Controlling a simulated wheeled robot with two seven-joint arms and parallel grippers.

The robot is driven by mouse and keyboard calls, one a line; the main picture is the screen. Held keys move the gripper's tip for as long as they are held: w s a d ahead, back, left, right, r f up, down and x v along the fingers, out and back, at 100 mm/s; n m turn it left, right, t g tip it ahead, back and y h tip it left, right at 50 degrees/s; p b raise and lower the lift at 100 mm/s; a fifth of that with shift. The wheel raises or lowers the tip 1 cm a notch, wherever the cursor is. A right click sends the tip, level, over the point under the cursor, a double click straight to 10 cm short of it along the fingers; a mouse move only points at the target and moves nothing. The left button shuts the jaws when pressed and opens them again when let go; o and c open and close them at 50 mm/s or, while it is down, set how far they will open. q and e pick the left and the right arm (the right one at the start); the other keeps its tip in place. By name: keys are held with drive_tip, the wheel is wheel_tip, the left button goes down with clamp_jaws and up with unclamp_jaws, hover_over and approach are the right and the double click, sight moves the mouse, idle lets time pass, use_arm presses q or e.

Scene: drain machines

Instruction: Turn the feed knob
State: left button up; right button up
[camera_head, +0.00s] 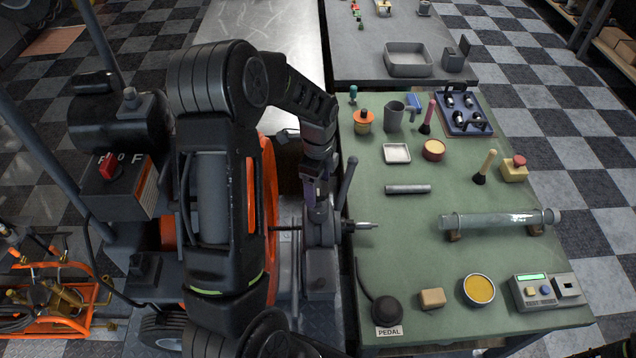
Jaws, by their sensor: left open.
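The drain machine stands at the left, with an orange drum (268,190) partly hidden behind my left arm. A grey feed unit (319,262) sits at its front by the bench edge, with a dark lever (347,183) rising from it. A cable with a pointed metal tip (362,226) sticks out of it to the right. My left gripper (315,196) is open and points down at the top of the feed unit. The feed knob cannot be made out clearly; the gripper covers that part. I cannot tell whether they touch. My right gripper is out of view.
A red switch knob (108,168) is on the machine's black box. The green bench (400,255) holds a clear pipe (500,220), a grey rod (408,189), a pedal (387,310), a yellow-filled tin (479,290) and a meter box (543,291). A grey tray (408,60) stands farther back.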

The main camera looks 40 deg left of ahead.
use_arm(q)
drive_tip(key=shift+c, duration=0.4)
drive_tip(key=c, duration=1.3)
drive_tip(key=shift+n+b, duration=0.3)
drive_tip(key=shift+n, duration=0.1)
drive_tip(key=n+b, duration=0.2)
drive_tip(key=n, duration=0.2)
drive_tip(key=shift+f, duration=0.1)
drive_tip(key=n+b, duration=0.1)
drive_tip(key=n, duration=0.4)
drive_tip(key=shift+n, duration=0.4)
drive_tip(key=n+b, duration=0.1)
drive_tip(key=n, duration=1)
